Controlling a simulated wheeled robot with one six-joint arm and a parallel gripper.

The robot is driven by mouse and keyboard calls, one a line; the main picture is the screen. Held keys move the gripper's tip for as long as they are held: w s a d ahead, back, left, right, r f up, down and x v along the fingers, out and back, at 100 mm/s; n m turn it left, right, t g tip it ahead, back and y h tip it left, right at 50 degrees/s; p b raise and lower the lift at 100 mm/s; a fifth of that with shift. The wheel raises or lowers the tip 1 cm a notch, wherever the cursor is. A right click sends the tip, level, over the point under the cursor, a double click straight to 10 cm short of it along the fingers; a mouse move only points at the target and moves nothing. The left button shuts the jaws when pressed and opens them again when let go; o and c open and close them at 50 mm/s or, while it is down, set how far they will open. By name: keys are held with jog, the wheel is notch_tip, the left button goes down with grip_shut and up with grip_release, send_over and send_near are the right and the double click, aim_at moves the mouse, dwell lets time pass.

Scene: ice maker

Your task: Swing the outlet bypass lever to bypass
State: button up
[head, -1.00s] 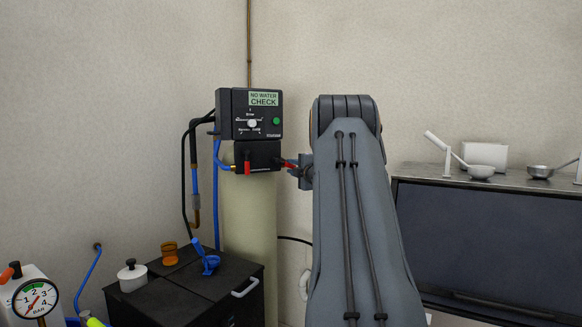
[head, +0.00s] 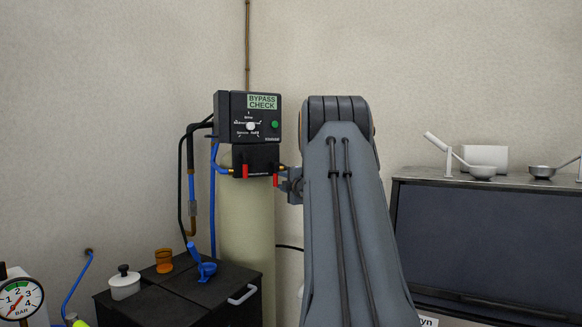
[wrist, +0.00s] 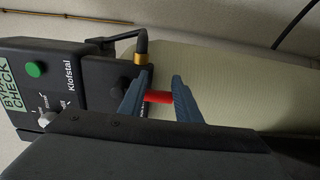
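The valve head (head: 256,158) below the black control box carries two red levers. The right red lever (head: 276,181) hangs straight down beside my gripper (head: 293,186). The left red lever (head: 245,171) also hangs down. In the wrist view, my gripper (wrist: 160,88) has its two blue-grey fingers apart, with a red lever (wrist: 158,97) showing in the gap. The lever is thinner than the gap and lies across it; whether a finger touches it is unclear. The display (head: 262,102) reads "BYPASS CHECK".
The control box (head: 235,118) sits on a pale tank (head: 247,225). A blue hose (head: 213,210) runs down at its left. A black cabinet (head: 210,290) with a white pot, an orange cup and a blue item stands in front. A dark ice machine (head: 490,240) stands at right.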

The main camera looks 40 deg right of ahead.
jog(key=shift+w+a+r, duration=0.2)
jog(key=shift+a+r, duration=0.1)
jog(key=shift+r, duration=0.05)
jog(key=b+v, duration=0.1)
jog(key=v, duration=0.6)
jog(key=shift+s+d+f, duration=0.2)
dwell(0.3)
